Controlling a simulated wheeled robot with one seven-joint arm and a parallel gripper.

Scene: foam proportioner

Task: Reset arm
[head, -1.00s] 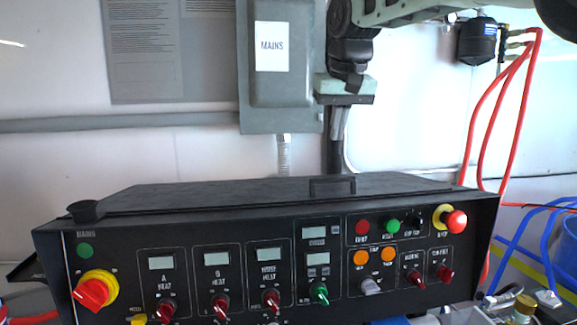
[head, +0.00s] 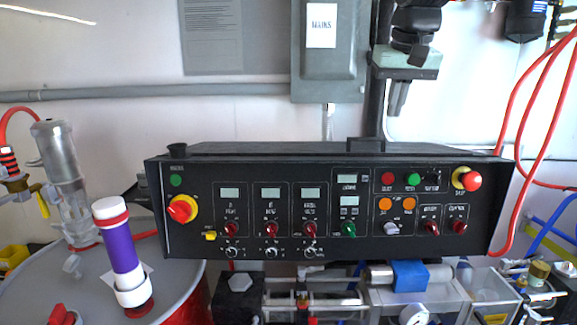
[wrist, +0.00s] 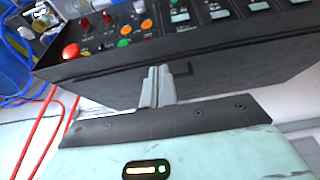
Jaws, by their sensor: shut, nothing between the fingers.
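My gripper (head: 397,97) hangs from my arm at the upper right of the head view, in front of the white wall and above the back of the black control panel (head: 262,242). Its fingers are together, point downward and hold nothing. In the wrist view the shut fingers (wrist: 156,88) lie over the panel's dark top cover (wrist: 215,80), with a gap that I cannot judge. The panel's knobs, small displays and red stop button (head: 472,181) face me. Part of my arm is cut off by the top edge of the head view.
A grey mains box (head: 328,75) is on the wall just left of my gripper. Red hoses (head: 540,110) hang at the right. A drum (head: 30,285) carrying a purple cylinder (head: 120,240) and a metal pump (head: 60,160) stands at the left. Pipework and a blue block (head: 410,276) sit below the panel.

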